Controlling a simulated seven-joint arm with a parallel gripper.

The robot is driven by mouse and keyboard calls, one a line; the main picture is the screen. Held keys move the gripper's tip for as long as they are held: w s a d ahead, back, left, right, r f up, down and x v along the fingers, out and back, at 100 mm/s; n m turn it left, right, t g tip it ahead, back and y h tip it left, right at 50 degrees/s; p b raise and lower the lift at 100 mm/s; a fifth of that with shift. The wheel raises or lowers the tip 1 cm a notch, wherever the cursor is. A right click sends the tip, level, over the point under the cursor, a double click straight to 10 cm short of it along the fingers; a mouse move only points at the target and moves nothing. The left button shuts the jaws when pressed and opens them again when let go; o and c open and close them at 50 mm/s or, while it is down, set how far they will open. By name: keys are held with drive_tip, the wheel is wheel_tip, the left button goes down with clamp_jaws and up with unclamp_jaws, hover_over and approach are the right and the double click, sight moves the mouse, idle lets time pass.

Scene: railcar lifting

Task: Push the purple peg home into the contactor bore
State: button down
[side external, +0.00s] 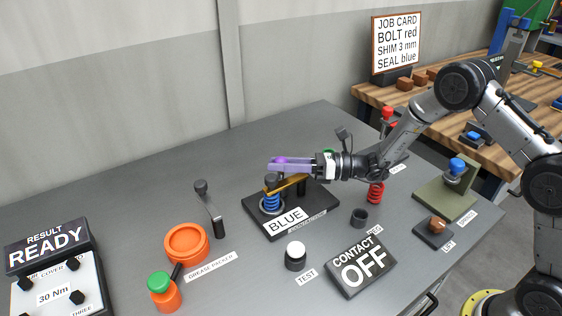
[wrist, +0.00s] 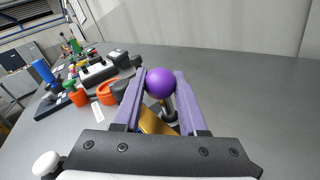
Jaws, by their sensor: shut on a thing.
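The round purple head of the peg (wrist: 160,83) sits between the two fingers of my gripper (wrist: 158,86) in the wrist view. In the side external view the purple head (side external: 281,160) shows at the fingertips of my gripper (side external: 279,164). My gripper is shut on it, above a blue spring (side external: 270,202) with a dark cap on a black base. Any shank below the head is hidden or cannot be told from the parts beneath. I cannot make out the contactor bore for certain. The panel marked CONTACT (side external: 361,268) reads OFF.
A gold bar (side external: 286,184) lies close under my fingers. A BLUE label (side external: 286,219) is on the base. A small dark cup (side external: 359,217), a white-topped button (side external: 296,254) and a red spring (side external: 376,193) stand nearby. The grey bench behind is clear.

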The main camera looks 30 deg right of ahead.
drive_tip(key=shift+f, duration=0.85)
drive_tip(key=shift+c, duration=1.9)
unclamp_jaws()
drive_tip(key=shift+f, duration=0.1)
drive_tip(key=shift+s+d, duration=0.1)
drive_tip(key=v, duration=0.7)
drive_tip(key=shift+d, duration=0.15)
